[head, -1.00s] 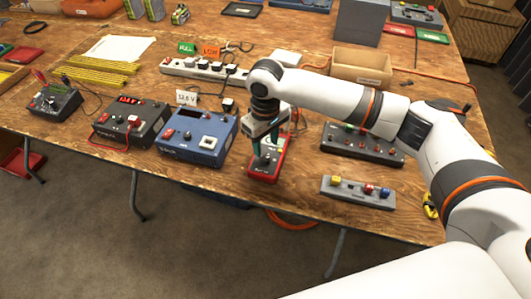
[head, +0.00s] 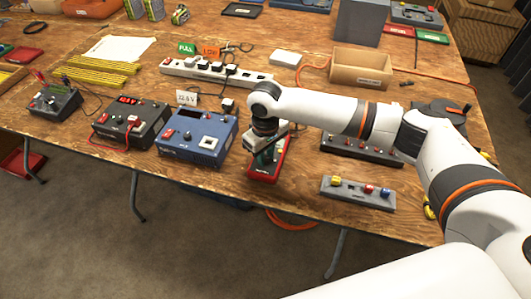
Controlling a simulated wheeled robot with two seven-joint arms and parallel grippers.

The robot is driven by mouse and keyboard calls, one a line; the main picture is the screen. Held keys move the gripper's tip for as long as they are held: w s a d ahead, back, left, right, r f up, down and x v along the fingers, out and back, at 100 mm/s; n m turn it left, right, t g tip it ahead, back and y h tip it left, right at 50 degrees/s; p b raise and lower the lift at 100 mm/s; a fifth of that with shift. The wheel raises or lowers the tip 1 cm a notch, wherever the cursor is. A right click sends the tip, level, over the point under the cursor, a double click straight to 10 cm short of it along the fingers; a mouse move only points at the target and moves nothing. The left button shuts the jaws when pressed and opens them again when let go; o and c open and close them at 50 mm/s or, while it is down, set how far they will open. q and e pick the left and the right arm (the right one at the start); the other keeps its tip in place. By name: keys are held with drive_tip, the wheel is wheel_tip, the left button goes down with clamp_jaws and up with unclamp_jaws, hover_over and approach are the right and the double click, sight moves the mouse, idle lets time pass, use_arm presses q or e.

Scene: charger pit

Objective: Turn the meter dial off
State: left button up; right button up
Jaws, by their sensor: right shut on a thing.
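The red meter (head: 267,177) lies near the front edge of the wooden table, right of the blue box. My right gripper (head: 263,162) points down over the middle of the red meter and is shut on its dial. The dial itself is hidden behind the fingers and wrist, so its setting cannot be read. My left gripper is not in view.
A blue power unit (head: 190,150) stands close on the left, with a black unit (head: 125,140) beyond it. A grey button strip (head: 350,197) and a dark switch panel (head: 375,155) lie to the right. An open cardboard box (head: 360,75) is behind.

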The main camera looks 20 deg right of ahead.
drive_tip(key=shift+r+n+p, duration=0.2)
drive_tip(key=shift+n+p, duration=0.2)
drive_tip(key=shift+p, duration=0.3)
drive_tip(key=n+p, duration=0.3)
drive_tip(key=p, duration=0.1)
drive_tip(key=shift+r+n+p, duration=0.1)
drive_tip(key=shift+n+p, duration=0.3)
drive_tip(key=n+p, duration=0.2)
drive_tip(key=shift+n, duration=0.4)
drive_tip(key=n+p, duration=0.1)
drive_tip(key=n, duration=0.1)
drive_tip(key=shift+n, duration=0.4)
drive_tip(key=n+p, duration=0.1)
drive_tip(key=n, duration=0.1)
drive_tip(key=shift+n, duration=0.3)
drive_tip(key=n, duration=0.1)
drive_tip(key=n+p, duration=0.1)
drive_tip(key=n, duration=0.1)
drive_tip(key=shift+f+n, duration=0.2)
drive_tip(key=shift+n, duration=0.1)
drive_tip(key=n, duration=0.3)
drive_tip(key=shift+n, duration=2.3)
